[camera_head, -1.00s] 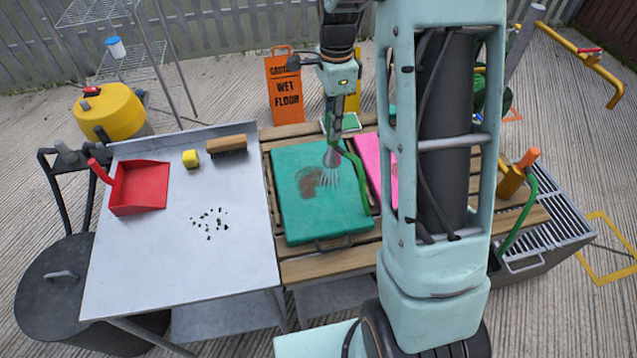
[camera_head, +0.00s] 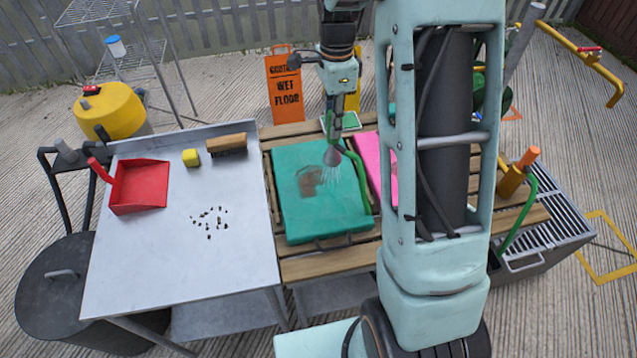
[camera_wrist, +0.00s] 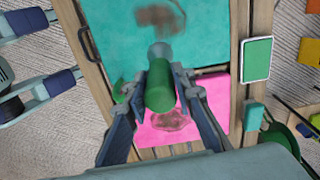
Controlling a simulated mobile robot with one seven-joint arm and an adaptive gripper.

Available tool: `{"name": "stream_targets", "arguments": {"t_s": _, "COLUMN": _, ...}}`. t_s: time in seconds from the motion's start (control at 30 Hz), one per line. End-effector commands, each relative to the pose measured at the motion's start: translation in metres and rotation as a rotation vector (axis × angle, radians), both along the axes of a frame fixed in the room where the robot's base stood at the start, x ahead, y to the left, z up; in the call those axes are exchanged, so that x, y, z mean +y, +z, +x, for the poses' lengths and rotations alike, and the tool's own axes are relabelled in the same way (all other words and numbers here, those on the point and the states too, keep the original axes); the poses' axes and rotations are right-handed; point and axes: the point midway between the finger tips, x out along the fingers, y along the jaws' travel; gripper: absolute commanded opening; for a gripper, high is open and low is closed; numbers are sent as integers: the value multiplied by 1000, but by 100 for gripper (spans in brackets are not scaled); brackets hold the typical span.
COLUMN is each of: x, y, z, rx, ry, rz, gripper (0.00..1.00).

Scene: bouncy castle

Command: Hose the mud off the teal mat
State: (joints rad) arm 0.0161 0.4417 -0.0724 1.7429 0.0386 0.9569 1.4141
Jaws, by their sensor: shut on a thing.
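The teal mat (camera_head: 305,222) lies flat on the slatted wooden table, with a brown mud patch (camera_head: 307,187) near its middle. The mat and mud also show at the top of the wrist view (camera_wrist: 115,48). My gripper (camera_head: 334,118) is above the mat, shut on the hose nozzle (camera_head: 332,157); in the wrist view the green nozzle body (camera_wrist: 160,85) sits between the fingers. The nozzle points down and sprays water onto the mat at the mud's right edge. The green hose (camera_head: 358,170) curves down along the mat's right side.
A pink mat (camera_head: 374,158) lies right of the teal one, with a brown stain (camera_wrist: 170,120) in the wrist view. My arm column hides part of the right.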

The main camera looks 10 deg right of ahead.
Motion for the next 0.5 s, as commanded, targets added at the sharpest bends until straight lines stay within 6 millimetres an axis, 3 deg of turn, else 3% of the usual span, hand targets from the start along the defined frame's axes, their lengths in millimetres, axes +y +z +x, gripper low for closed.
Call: {"name": "stream_targets", "arguments": {"t_s": 0.5, "x": 20, "y": 1, "z": 14, "rx": -1, "ry": 1, "rz": 0, "gripper": 2}}
